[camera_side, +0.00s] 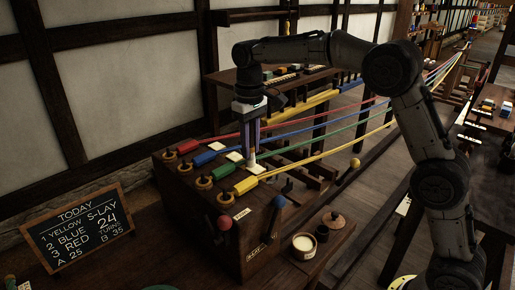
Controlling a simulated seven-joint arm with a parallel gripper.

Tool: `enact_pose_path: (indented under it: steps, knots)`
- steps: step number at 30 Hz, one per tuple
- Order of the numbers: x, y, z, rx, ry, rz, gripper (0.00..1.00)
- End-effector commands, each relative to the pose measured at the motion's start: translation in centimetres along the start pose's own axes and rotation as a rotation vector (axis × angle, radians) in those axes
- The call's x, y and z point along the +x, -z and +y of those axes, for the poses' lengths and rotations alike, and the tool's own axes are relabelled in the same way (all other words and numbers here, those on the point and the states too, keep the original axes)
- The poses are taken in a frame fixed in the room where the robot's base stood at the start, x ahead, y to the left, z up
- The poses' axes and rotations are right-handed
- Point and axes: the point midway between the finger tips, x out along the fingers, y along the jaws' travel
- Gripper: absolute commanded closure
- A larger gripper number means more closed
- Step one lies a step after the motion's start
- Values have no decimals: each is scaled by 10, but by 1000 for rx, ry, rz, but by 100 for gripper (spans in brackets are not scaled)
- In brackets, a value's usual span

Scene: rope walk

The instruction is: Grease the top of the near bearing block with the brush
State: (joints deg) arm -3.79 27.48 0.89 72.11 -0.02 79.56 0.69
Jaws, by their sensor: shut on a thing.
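My gripper (249,150) points straight down over the top of the dark wooden gear box (196,202), among the coloured ropes. It is shut on a slim upright thing, which looks like the brush; the fingers hide most of it. Its lower end is close to a small pale block top (253,168) beside the yellow rope, and I cannot tell whether they touch. Another pale top (235,156) shows just behind and left. I cannot tell clearly which is the near bearing block. An open pot of pale grease (304,243) stands at the front right.
Red, blue, green and yellow ropes (335,151) run from hooks on the box toward the back right. A chalkboard (76,228) leans at the left.

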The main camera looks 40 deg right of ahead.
Motion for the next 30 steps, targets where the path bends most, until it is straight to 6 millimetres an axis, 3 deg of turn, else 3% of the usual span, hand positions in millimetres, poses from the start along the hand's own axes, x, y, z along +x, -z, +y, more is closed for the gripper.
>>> enact_pose_path:
  steps: [4,25,30]
  knots:
    - [1,14,1,0,0,1,100]
    - [1,-52,-2,-1,0,-2,100]
    - [0,-32,0,0,0,-2,100]
